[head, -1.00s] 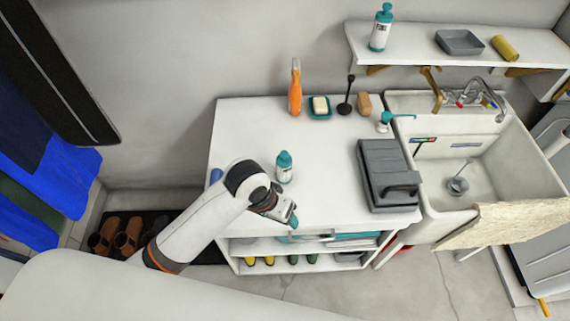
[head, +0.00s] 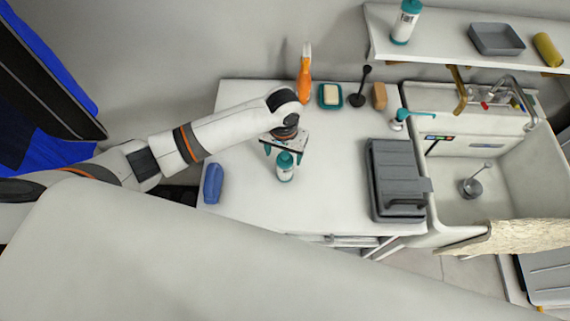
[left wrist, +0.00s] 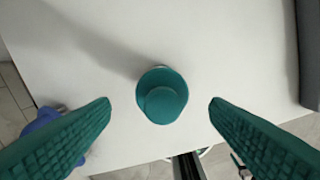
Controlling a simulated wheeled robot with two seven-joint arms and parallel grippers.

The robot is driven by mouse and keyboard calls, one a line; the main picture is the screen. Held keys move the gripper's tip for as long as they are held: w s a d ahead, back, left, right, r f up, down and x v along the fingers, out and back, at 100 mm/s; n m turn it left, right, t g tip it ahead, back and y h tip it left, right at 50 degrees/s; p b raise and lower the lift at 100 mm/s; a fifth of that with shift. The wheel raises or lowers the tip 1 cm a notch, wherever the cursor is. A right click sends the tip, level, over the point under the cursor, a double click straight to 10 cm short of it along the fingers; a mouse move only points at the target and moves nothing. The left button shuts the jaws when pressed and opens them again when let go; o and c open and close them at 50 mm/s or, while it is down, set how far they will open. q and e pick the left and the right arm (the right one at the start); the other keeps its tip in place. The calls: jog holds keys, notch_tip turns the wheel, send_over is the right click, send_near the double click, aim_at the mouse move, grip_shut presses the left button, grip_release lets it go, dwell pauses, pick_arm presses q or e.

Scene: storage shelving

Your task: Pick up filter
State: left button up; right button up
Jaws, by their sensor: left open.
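The filter looks like the white bottle with a teal cap (head: 285,168), standing upright on the white table; I cannot read its label. In the left wrist view its round teal top (left wrist: 162,97) shows from above, between my two finger pads and apart from both. My left gripper (head: 284,150) is open and empty, pointing down just above and around the bottle's top in the head view. Its teal ridged fingers (left wrist: 160,115) are spread wide in the left wrist view. My right gripper is not in view.
A blue object (head: 213,184) lies at the table's left edge. A grey case (head: 395,180) stands on the right, beside the sink (head: 470,165). An orange spray bottle (head: 305,80), soap dish (head: 330,97) and black plunger-like tool (head: 359,95) line the back. The front table surface is clear.

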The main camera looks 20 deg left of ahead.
aim_at(285, 162)
pick_arm(q)
jog(key=f, duration=0.1)
jog(key=f+p, duration=0.1)
jog(key=shift+w+f, duration=0.25)
jog(key=shift+f, duration=0.05)
notch_tip(285, 162, down, 2)
jog(key=shift+f, duration=0.65)
jog(key=c, duration=1.2)
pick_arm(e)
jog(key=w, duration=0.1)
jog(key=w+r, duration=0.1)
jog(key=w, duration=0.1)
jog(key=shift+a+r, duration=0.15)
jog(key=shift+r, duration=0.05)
